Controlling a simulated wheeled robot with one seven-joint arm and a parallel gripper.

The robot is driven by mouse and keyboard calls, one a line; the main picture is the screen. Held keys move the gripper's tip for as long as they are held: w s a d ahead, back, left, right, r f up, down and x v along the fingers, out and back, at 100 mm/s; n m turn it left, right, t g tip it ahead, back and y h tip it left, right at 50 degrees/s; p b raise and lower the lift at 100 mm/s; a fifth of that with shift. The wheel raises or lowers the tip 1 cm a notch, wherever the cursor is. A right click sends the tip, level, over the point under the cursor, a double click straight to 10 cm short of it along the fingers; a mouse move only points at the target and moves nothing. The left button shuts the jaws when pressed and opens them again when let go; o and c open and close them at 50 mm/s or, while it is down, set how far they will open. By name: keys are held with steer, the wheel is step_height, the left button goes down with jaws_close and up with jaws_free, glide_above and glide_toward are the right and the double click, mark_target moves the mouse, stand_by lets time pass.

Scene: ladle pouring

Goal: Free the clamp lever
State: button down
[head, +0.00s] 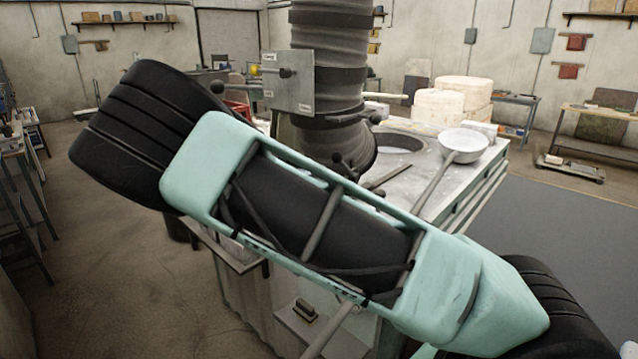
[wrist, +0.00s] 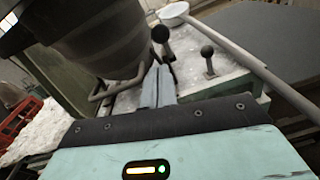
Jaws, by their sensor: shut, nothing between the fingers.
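In the wrist view my gripper (wrist: 158,72) is shut and empty, its pale grey fingers together. A black ball-knobbed lever (wrist: 161,35) stands just beyond the fingertips. Its stem runs down behind them, and I cannot tell whether they touch. A second, shorter ball-knobbed lever (wrist: 208,52) stands upright to the right on the pale bench top. I cannot tell which of the two is the clamp lever. In the head view my arm covers much of the near bench, and my gripper cannot be made out there. A dark ball knob (head: 337,160) shows just above the arm.
A large dark ribbed duct (head: 330,70) hangs over the bench, close at the left in the wrist view (wrist: 95,45). A ladle (head: 463,142) lies at the bench's right, its long handle reaching toward my arm. A control plate (head: 292,88) is beside the duct.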

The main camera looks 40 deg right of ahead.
steer(key=shift+s+a+r+b, duration=0.1)
steer(key=shift+a+r+b, duration=0.1)
steer(key=shift+a+r, duration=0.4)
steer(key=shift+w+a+r+b, duration=0.1)
steer(key=shift+a+r+b, duration=0.15)
steer(key=shift+a, duration=0.7)
steer(key=shift+s+a+r+b, duration=0.1)
steer(key=shift+a+r+b, duration=0.2)
steer(key=shift+a, duration=0.45)
steer(key=s+a+f+m+g+y+b, duration=0.1)
steer(key=s+a+f+m+y+b, duration=0.1)
steer(key=s+a+f+y, duration=0.35)
steer(key=s+a+f+m+g+y+b, duration=0.1)
steer(key=s+a+f+m+y+b, duration=0.2)
steer(key=s+f, duration=0.5)
steer(key=s+a+f+m+y+b, duration=0.1)
steer(key=s+a+m+y+b, duration=0.2)
steer(key=s+a+y, duration=0.6)
steer(key=s+a+m, duration=0.1)
steer(key=s+a, duration=0.7)
steer(key=s, duration=0.2)
steer(key=shift+s+f, duration=0.25)
steer(key=shift+s, duration=0.1)
